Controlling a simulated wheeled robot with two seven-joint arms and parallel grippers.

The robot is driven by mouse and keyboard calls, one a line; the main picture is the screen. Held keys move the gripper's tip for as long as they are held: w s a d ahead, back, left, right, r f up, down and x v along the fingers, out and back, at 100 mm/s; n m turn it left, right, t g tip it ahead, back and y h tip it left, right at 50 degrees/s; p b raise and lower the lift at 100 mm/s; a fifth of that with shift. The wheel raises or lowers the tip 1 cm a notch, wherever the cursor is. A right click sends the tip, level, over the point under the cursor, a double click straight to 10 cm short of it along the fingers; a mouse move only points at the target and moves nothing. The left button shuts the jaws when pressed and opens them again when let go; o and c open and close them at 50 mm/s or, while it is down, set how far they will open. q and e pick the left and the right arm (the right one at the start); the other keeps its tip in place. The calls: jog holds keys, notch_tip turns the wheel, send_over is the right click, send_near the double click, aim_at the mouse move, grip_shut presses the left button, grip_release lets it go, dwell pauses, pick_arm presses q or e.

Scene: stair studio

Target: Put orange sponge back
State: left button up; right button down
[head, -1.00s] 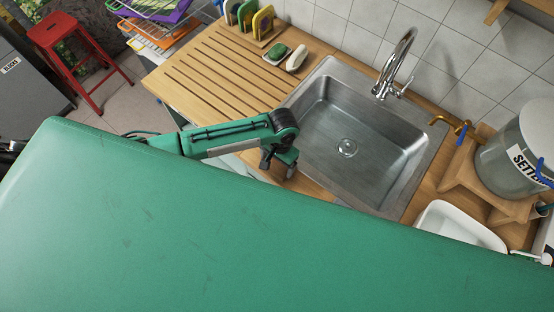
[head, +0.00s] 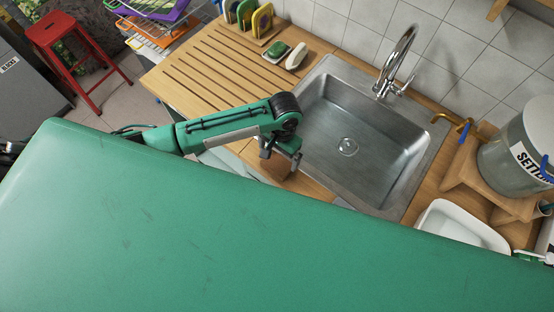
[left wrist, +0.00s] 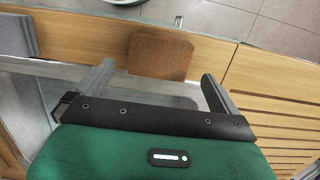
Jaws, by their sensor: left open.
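In the left wrist view the orange sponge (left wrist: 158,57) is a brownish-orange block on the light wooden counter strip beside the sink. My left gripper (left wrist: 158,72) is open. Its two fingers point toward the sponge, one at each side, with nothing held between them. A wooden rack (head: 263,40) with upright blue, green and yellow pieces stands at the back of the counter. My right gripper is not seen.
The steel sink (head: 385,165) is empty, with a chrome tap (head: 396,65) behind it. A green-topped block (head: 277,50) and a pale one (head: 296,57) lie near the rack. A white basin (head: 455,225) and a large pot (head: 505,165) stand right.

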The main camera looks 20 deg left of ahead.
aim_at(280, 160)
pick_arm(q)
notch_tip(280, 160, up, 7)
jog(key=b, duration=0.1)
jog(key=shift+w+d, duration=0.15)
jog(key=shift+w, duration=0.3)
